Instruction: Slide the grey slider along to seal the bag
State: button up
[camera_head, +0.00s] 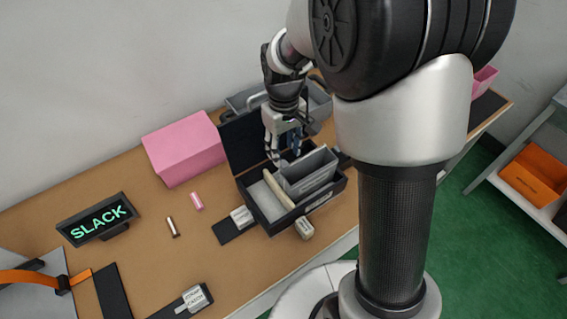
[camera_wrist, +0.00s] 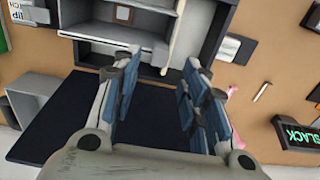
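My gripper (camera_head: 283,150) is above the back of an open dark box (camera_head: 270,227) in the head view. In the wrist view its blue-padded fingers (camera_wrist: 160,65) are apart with nothing visible between them. A grey tray-like part (camera_head: 307,172) stands in the box, just beyond the fingertips, with a beige strip (camera_head: 258,190) beside it; the strip also shows in the wrist view (camera_wrist: 181,28). Whether the fingers touch the tray-like part cannot be told.
The box's raised dark lid (camera_head: 243,140) stands close behind my gripper. A pink block (camera_head: 184,150) is to the left, and grey bins (camera_head: 318,106) are behind. Small labelled blocks (camera_head: 305,228) are near the box. A SLACK sign (camera_head: 98,220) stands at left. The table's middle left is mostly clear.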

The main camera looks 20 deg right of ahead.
aim_at(284, 163)
notch_tip(284, 163, down, 6)
jog(key=shift+r+b, duration=0.15)
jog(key=shift+b, duration=0.55)
jog(key=shift+c, duration=0.4)
grip_shut()
